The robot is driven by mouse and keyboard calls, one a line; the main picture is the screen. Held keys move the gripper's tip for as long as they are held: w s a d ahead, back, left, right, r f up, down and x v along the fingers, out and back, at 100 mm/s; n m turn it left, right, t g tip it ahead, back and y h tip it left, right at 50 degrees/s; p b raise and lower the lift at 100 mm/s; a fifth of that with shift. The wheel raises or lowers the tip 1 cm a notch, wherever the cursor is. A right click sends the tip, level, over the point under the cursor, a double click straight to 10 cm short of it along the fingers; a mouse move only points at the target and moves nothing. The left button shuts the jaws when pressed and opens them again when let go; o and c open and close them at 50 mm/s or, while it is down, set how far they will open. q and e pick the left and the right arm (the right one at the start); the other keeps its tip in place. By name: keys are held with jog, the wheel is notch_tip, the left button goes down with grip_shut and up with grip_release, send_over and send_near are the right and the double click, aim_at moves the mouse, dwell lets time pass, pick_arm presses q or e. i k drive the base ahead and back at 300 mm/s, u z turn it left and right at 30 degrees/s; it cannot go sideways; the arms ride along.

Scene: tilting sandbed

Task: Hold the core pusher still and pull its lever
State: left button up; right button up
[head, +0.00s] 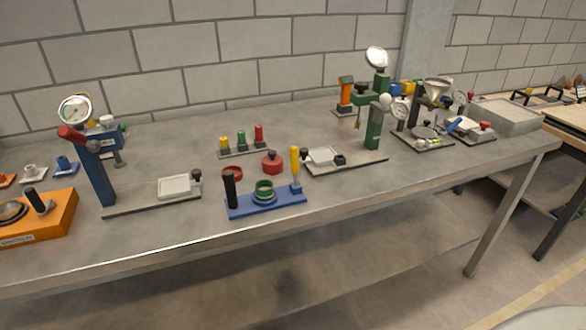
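What looks like the core pusher (240,211) is a blue base near the table's front edge, a little left of centre in the head view. A black upright grip (230,189) stands at its left end. A green ring (264,187) sits at its middle. A yellow-handled lever (295,161) stands about upright at its right end. Neither of my grippers is in view, and nothing touches the pusher.
A blue gauge press (99,170) with a red handle stands left, and a green gauge press (374,125) stands right. A red pot (272,161), a red ring (232,173) and a rack of coloured pegs (243,152) sit behind the pusher. An orange block (60,221) lies far left.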

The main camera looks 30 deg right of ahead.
aim_at(294, 156)
jog(key=k, duration=0.55)
jog(key=z, duration=0.35)
jog(key=i, duration=1.15)
jog(key=z, duration=0.7)
